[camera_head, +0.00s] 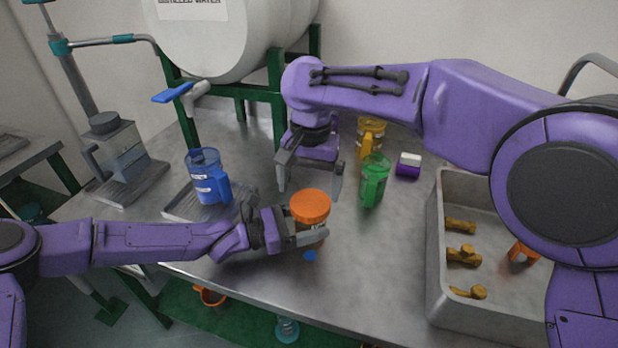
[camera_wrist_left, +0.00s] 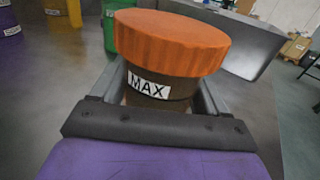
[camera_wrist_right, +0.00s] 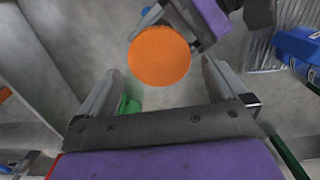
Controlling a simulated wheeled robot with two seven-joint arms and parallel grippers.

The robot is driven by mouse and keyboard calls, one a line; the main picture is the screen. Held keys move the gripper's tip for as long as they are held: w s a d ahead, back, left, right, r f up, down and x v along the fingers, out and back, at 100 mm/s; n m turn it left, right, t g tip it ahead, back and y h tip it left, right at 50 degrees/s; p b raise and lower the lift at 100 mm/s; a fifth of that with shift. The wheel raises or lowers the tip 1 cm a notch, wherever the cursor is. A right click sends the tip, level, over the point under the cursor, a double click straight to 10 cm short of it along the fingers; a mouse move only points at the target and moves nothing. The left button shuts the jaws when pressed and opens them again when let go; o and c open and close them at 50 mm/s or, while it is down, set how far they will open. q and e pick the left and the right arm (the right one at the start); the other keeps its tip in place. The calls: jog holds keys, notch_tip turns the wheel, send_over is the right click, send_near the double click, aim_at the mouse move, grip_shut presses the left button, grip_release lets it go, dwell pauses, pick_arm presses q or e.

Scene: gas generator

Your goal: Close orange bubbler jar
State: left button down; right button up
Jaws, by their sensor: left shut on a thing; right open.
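The orange bubbler jar has a wide orange lid (camera_head: 311,206) on top, and its body is mostly hidden by my left gripper in the head view. In the left wrist view the jar's dark body (camera_wrist_left: 158,90) carries a "MAX" label, with the lid (camera_wrist_left: 172,42) resting on it, looking slightly tilted. My left gripper (camera_head: 312,238) is shut around the jar body below the lid. My right gripper (camera_head: 309,190) is open and empty, behind and above the jar. In the right wrist view the lid (camera_wrist_right: 159,57) lies beyond the open fingertips (camera_wrist_right: 160,75), apart from them.
A blue jug (camera_head: 205,180) stands on a tray at left, a green jug (camera_head: 374,182) right of the jar. A yellow jug (camera_head: 371,135) and a purple-and-white block (camera_head: 408,165) are behind. A metal sink (camera_head: 437,262) with several brass-coloured fittings is at right. The table's front edge is near the jar.

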jog(key=shift+s+a+n+y, duration=0.25)
jog(key=shift+a+n+y, duration=0.25)
jog(key=shift+a+n, duration=0.2)
jog(key=n, duration=0.3)
jog(key=shift+a+g, duration=0.1)
jog(key=shift+g, duration=0.2)
jog(key=n, duration=0.3)
jog(key=shift+r+n, duration=0.2)
jog(key=shift+n, duration=0.2)
jog(key=n, duration=0.6)
jog(key=shift+s+r+n, duration=0.1)
jog(key=shift+r+n, duration=0.2)
jog(key=shift+r, duration=0.1)
jog(key=n, duration=0.4)
jog(key=r+n, duration=0.1)
jog(key=n, duration=0.8)
jog(key=shift+w+d+r+n, duration=0.25)
jog(key=shift+r+n, duration=0.1)
jog(key=shift+n, duration=0.05)
jog(key=n, duration=0.6)
jog(key=shift+w+d+r+t+h, duration=0.2)
jog(key=shift+r+t+h, duration=0.1)
jog(key=shift+r+t, duration=0.1)
jog(key=n, duration=0.6)
jog(key=shift+w+d, duration=0.1)
jog(key=shift+d, duration=0.25)
jog(key=n, duration=0.3)
jog(key=shift+d+n+h, duration=0.1)
jog(key=shift+n+h, duration=0.2)
jog(key=shift+n, duration=0.1)
